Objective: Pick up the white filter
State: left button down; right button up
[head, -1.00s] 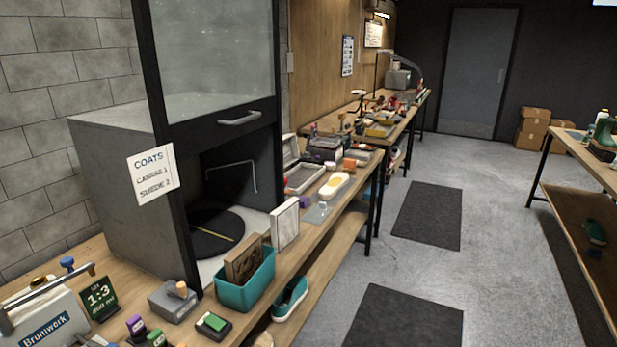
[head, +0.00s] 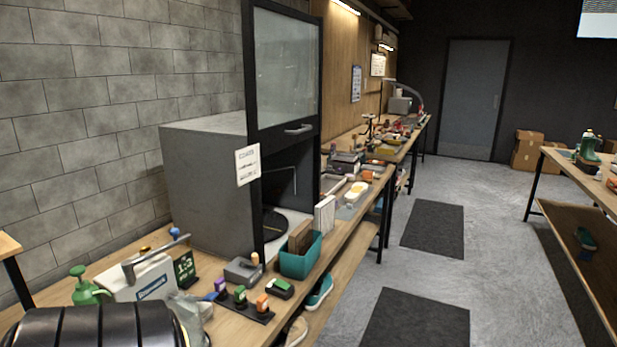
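The white filter (head: 325,214) is a thin white panel with a pale frame. It stands upright on the wooden bench, in front of the open grey cabinet and just behind a teal bin (head: 303,262). A brown panel (head: 299,236) stands in that bin. I cannot tell whether the filter touches the bin. Neither of my grippers is in view.
The grey cabinet (head: 205,190) has its glass door raised. A black ribbed shape (head: 95,325) fills the bottom left. The floor aisle (head: 425,275) is clear.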

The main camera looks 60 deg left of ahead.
aim_at(324, 213)
jog(key=u, duration=0.2)
jog(key=i, duration=1.9)
jog(key=u, duration=0.95)
jog(key=i, duration=1.55)
jog(key=u, duration=1.85)
jog(key=i, duration=0.6)
jog(key=u, duration=0.5)
